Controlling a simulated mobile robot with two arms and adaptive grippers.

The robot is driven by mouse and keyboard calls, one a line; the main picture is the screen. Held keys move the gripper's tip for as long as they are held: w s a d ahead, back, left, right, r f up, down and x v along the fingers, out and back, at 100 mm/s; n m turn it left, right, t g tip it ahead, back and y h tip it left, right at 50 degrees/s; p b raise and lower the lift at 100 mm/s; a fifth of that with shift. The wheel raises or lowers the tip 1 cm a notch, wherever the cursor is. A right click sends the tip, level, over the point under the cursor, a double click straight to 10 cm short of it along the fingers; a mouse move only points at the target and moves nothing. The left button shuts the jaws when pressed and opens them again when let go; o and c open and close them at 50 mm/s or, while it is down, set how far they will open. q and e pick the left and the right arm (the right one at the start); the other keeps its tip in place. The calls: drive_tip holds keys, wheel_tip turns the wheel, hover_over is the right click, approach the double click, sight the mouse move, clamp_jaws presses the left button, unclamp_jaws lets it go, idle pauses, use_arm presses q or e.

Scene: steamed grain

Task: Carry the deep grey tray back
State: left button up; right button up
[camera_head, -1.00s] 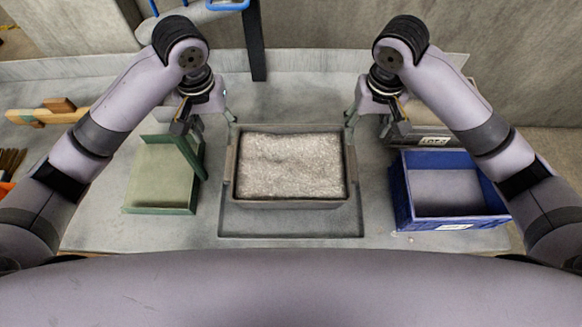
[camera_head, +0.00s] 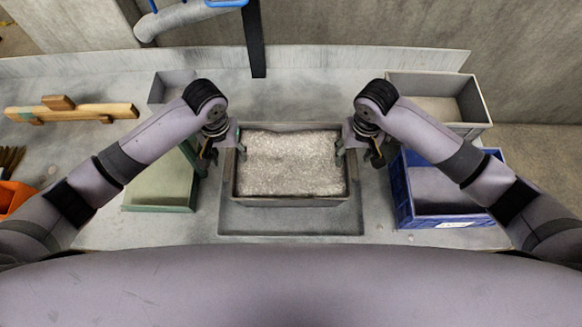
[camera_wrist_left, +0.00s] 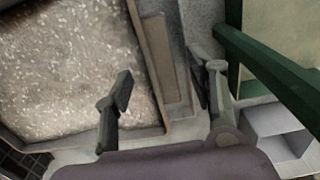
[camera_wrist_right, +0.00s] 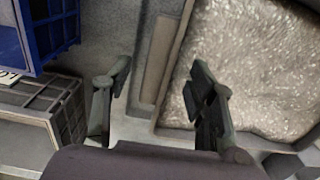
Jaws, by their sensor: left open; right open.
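The deep grey tray (camera_head: 290,202), filled with pale speckled grain (camera_head: 290,163), sits in a shallow recess (camera_head: 290,222) in the middle of the bench. My left gripper (camera_head: 236,140) is open at the tray's left side; in the left wrist view its fingers (camera_wrist_left: 160,100) stand either side of the tray's side wall (camera_wrist_left: 150,60), one over the grain. My right gripper (camera_head: 343,145) is open at the right side; in the right wrist view its fingers (camera_wrist_right: 158,95) likewise straddle the tray's wall (camera_wrist_right: 172,60). Whether the fingers touch the wall I cannot tell.
A green tray (camera_head: 160,207) stands close on the left and a blue crate (camera_head: 455,221) close on the right. A grey bin (camera_head: 480,110) is behind the crate. A wooden tool (camera_head: 90,111) and an orange box (camera_head: 12,196) lie far left.

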sight(230, 161)
use_arm(q)
drive_tip(key=shift+f, duration=1.65)
use_arm(e)
drive_tip(key=shift+f, duration=1.65)
use_arm(q)
drive_tip(key=shift+c, duration=0.3)
use_arm(e)
drive_tip(key=shift+c, duration=0.3)
use_arm(q)
clamp_jaws()
use_arm(e)
clamp_jaws()
use_arm(q)
drive_tip(key=shift+w+r, duration=0.2)
drive_tip(key=shift+r, duration=0.05)
use_arm(e)
drive_tip(key=shift+w+r, duration=0.25)
